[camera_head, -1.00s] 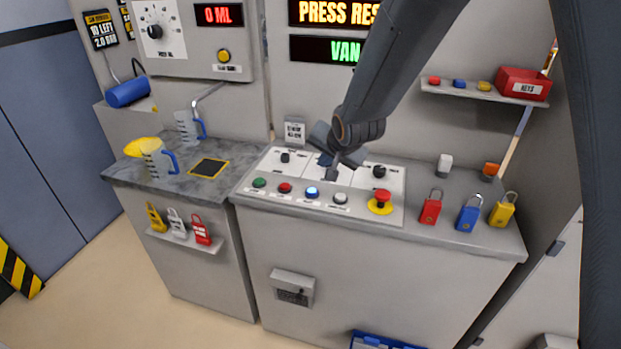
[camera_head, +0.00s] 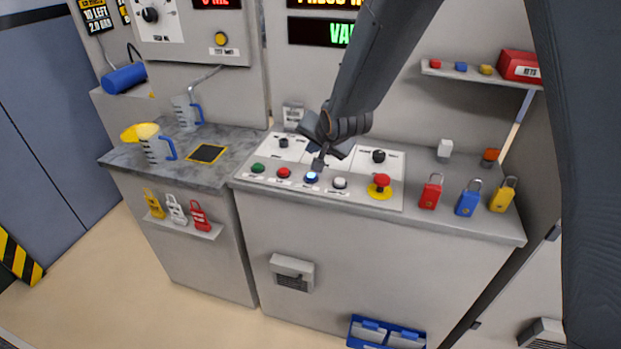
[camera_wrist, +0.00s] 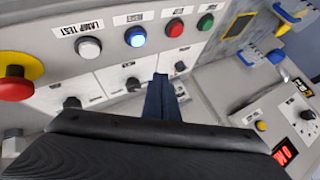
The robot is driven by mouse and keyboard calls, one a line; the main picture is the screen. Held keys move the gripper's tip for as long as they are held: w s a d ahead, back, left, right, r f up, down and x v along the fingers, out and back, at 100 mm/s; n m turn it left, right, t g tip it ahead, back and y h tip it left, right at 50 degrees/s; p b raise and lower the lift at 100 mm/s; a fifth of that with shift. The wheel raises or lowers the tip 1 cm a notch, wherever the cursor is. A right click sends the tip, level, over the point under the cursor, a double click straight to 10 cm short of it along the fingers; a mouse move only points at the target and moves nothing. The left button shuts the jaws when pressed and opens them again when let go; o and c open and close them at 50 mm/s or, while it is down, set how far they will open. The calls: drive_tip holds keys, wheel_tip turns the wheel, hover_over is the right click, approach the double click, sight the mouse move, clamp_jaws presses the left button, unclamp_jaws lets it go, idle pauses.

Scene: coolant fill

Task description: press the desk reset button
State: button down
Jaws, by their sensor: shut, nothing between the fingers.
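The desk control panel has a row of buttons along its front: green (camera_head: 258,168), red (camera_head: 283,172), lit blue (camera_head: 312,177) and white (camera_head: 340,183). The blue button glows; it also shows in the wrist view (camera_wrist: 135,37). I cannot read its label. The white button (camera_wrist: 89,47) is labelled LAMP TEST. My gripper (camera_head: 318,164) is shut and empty, its tip just behind and above the blue button in the head view. In the wrist view its fingers (camera_wrist: 162,92) point toward the button row, with the tip apart from the blue button in the picture.
A red mushroom button (camera_head: 382,181) on a yellow base is at the panel's right. Knobs (camera_head: 378,156) stand behind the row. Padlocks (camera_head: 430,191) stand on the desk to the right. Measuring jugs (camera_head: 155,145) stand on the left counter.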

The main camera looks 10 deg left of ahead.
sight(313, 178)
drive_tip(key=shift+f+b, duration=1.6)
drive_tip(key=shift+f, duration=1.35)
drive_tip(key=shift+f, duration=0.15)
drive_tip(key=shift+f, duration=0.25)
drive_tip(key=shift+f+b, duration=0.55)
drive_tip(key=shift+b, duration=0.05)
idle(0.5)
drive_tip(key=shift+r+p, duration=0.6)
drive_tip(key=shift+r, duration=0.35)
drive_tip(key=shift+r+p, duration=1.6)
drive_tip(key=shift+r, duration=0.95)
